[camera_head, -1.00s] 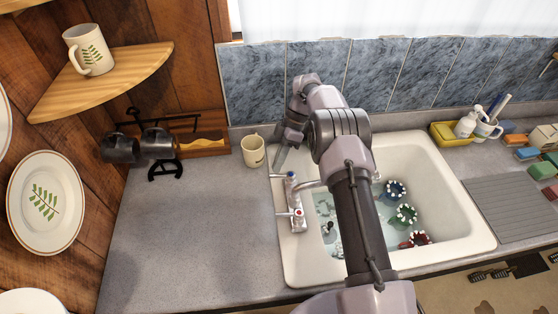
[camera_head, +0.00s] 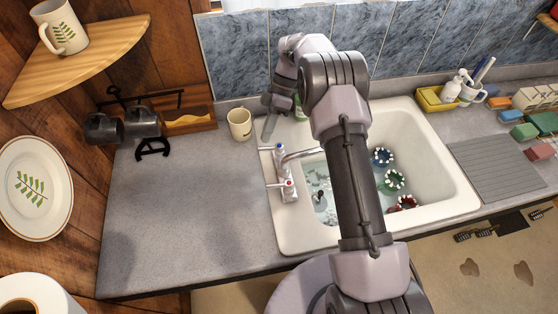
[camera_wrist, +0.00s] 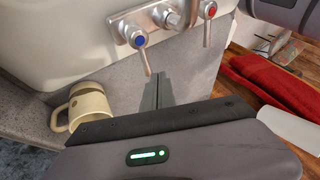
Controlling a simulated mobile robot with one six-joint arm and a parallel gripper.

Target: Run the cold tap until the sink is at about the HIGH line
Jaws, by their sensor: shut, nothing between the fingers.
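The white sink (camera_head: 455,200) holds shallow-looking water (camera_head: 322,178); my arm hides its middle, and no HIGH line is readable. The tap fitting (camera_head: 283,170) is on the sink's left rim. The blue-marked cold tap lever (camera_head: 278,148) is at its far end and also shows in the wrist view (camera_wrist: 142,50). The red-marked hot lever (camera_head: 289,184) is nearer. The spout's end is hidden, so I cannot tell whether water runs. My gripper (camera_wrist: 158,77) is shut and empty, its tips just beside the cold lever's end; contact is unclear.
A cream mug (camera_head: 239,124) stands left of my gripper. Blue, green and red ring-like items (camera_head: 394,180) lie in the sink. A yellow tray (camera_head: 432,98) stands at the right, behind a grey drainboard (camera_head: 497,168). The left counter (camera_head: 190,210) is mostly clear.

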